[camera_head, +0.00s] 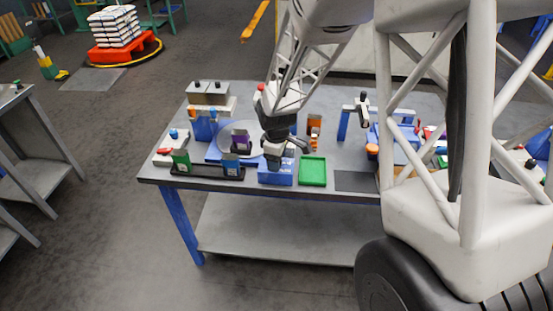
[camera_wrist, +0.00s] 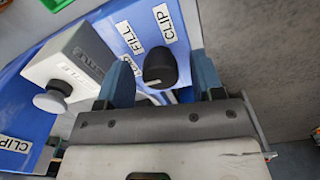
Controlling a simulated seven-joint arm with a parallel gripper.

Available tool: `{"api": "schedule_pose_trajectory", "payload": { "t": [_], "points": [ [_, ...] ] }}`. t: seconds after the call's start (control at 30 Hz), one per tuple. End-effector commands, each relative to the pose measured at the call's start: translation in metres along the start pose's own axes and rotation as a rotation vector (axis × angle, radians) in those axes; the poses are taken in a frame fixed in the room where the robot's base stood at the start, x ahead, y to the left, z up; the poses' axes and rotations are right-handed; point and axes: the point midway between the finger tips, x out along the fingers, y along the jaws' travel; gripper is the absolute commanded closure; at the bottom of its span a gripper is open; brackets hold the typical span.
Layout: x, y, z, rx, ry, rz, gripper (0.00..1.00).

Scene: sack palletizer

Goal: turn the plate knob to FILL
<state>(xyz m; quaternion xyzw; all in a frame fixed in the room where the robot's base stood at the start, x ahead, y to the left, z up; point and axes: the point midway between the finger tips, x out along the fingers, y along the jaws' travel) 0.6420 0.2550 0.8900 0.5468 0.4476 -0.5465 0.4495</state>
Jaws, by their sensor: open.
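The plate knob (camera_wrist: 160,66) is black and round, on a blue panel (camera_wrist: 92,32) in the wrist view. A small white mark shows on its lower left edge; which label it points to, I cannot tell. A FILL label (camera_wrist: 130,38) is at the knob's upper left, and a CLIP label (camera_wrist: 163,22) is above it. A partly hidden label is at its left. My gripper (camera_wrist: 163,75) is open, with one blue finger on each side of the knob and visible gaps. In the head view my gripper (camera_head: 273,160) is over the blue box (camera_head: 276,176), and the knob is hidden.
A grey box with a pale round button (camera_wrist: 50,102) stands close left of my gripper in the wrist view. On the table (camera_head: 225,188), a green tray (camera_head: 313,171) is right of the blue box. A black tray (camera_head: 205,175) with small packs is left.

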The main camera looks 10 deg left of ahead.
Motion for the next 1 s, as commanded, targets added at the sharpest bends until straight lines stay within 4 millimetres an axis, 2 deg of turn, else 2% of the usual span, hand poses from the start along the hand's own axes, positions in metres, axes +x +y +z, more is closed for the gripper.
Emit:
{"api": "schedule_pose_trajectory", "payload": {
  "t": [0.23, 0.5, 0.57, 1.0],
  "points": [
    [0.0000, 0.0000, 0.0000, 0.000, 0.000, 0.000, 0.40],
    [-0.0001, 0.0000, 0.0000, 0.000, 0.000, 0.000, 0.82],
    [-0.0001, 0.0001, 0.0001, 0.000, 0.000, 0.000, 0.88],
    [-0.0004, 0.0001, -0.0001, 0.072, 0.001, -0.001, 0.88]
  ]
}}
